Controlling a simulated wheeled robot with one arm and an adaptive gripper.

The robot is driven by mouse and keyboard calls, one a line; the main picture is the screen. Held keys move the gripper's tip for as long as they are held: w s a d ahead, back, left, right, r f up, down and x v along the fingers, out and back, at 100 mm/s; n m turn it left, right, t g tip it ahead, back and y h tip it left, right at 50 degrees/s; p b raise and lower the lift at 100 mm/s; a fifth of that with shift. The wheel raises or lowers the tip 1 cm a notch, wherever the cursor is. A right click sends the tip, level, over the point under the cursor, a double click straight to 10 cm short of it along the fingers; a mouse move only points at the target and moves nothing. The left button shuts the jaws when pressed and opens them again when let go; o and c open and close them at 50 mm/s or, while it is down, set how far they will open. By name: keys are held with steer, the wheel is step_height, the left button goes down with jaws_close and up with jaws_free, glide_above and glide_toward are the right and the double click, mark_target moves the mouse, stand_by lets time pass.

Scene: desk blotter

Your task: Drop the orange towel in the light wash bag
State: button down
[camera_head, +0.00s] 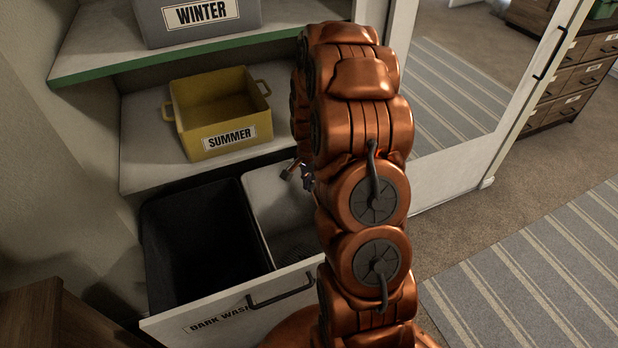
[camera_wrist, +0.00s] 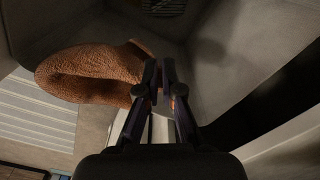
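The orange towel (camera_wrist: 90,72) shows in the wrist view as a folded, rumpled piece at the left of my fingertips. My gripper (camera_wrist: 159,75) has its fingers nearly together, with the towel's right end at the left finger; the exact grip is partly hidden. In the head view my gripper (camera_head: 298,172) is mostly behind my arm, above the light-coloured bag (camera_head: 268,190), and the towel is hidden. The light bag stands in the pulled-out drawer, right of the black bag (camera_head: 200,240). Its interior (camera_wrist: 235,60) also shows in the wrist view.
The drawer front (camera_head: 225,315) reads "DARK WASH" at left; its right part is behind my arm. A yellow "SUMMER" box (camera_head: 222,125) sits on the shelf above, a grey "WINTER" box (camera_head: 195,18) higher. Open floor with a striped rug (camera_head: 540,270) lies at right.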

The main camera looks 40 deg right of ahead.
steer(key=shift+f, duration=0.95)
steer(key=c, duration=1.3)
jaws_free()
steer(key=shift+o, duration=0.3)
steer(key=o, duration=0.6)
steer(key=shift+c, duration=0.2)
steer(key=o, duration=0.7)
